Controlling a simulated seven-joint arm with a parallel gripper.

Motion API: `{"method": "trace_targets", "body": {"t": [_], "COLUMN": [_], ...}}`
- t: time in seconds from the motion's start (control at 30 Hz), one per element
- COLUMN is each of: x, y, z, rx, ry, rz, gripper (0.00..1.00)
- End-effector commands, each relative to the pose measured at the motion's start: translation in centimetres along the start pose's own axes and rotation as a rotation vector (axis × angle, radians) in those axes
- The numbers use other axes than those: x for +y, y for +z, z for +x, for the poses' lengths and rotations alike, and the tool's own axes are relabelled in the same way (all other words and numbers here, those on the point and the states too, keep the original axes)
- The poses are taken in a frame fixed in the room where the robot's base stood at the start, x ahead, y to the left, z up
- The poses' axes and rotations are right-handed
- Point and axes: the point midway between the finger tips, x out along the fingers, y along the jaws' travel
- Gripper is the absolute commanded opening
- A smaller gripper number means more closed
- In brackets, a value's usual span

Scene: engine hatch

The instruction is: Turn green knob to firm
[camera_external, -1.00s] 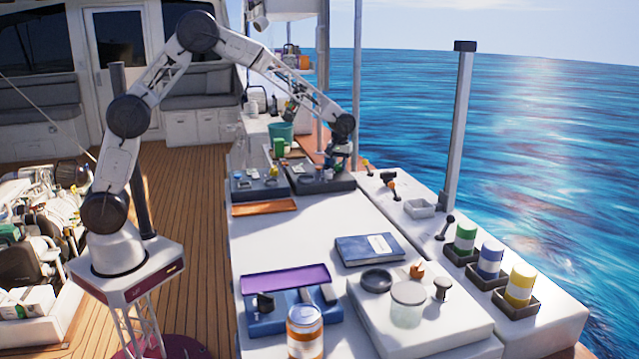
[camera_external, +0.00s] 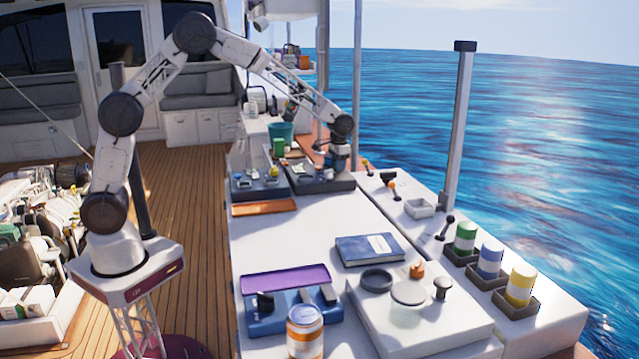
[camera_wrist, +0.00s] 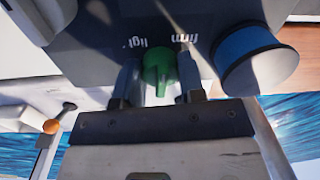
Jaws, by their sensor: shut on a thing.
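The green knob (camera_wrist: 159,68) sits on a dark grey panel (camera_wrist: 90,38) in the wrist view. The words "firm" and "light", the latter partly hidden, are printed beside it. My gripper (camera_wrist: 159,80) is shut on the knob, one finger on each side. In the external view my gripper (camera_external: 327,165) is low over the dark box at the far end of the white counter, and the knob cannot be made out there.
A second dark box (camera_external: 258,187) and an orange tray (camera_external: 265,208) are left of my gripper in the external view. The near counter holds a blue book (camera_external: 368,249) and jars.

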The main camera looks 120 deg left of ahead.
Motion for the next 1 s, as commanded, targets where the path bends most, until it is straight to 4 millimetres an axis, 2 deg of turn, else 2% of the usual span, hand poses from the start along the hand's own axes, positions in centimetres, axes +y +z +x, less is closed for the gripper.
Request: {"method": "trace_targets", "body": {"t": [0.5, 0.7, 1.0], "x": [-0.08, -0.09, -0.10], "y": [0.00, 0.01, 0.00], "z": [-0.03, -0.04, -0.05], "rx": [0.023, 0.028, 0.031], "ry": [-0.001, -0.001, -0.001], "rz": [0.456, 0.564, 0.621], "gripper": [0.13, 0.13, 0.13]}}
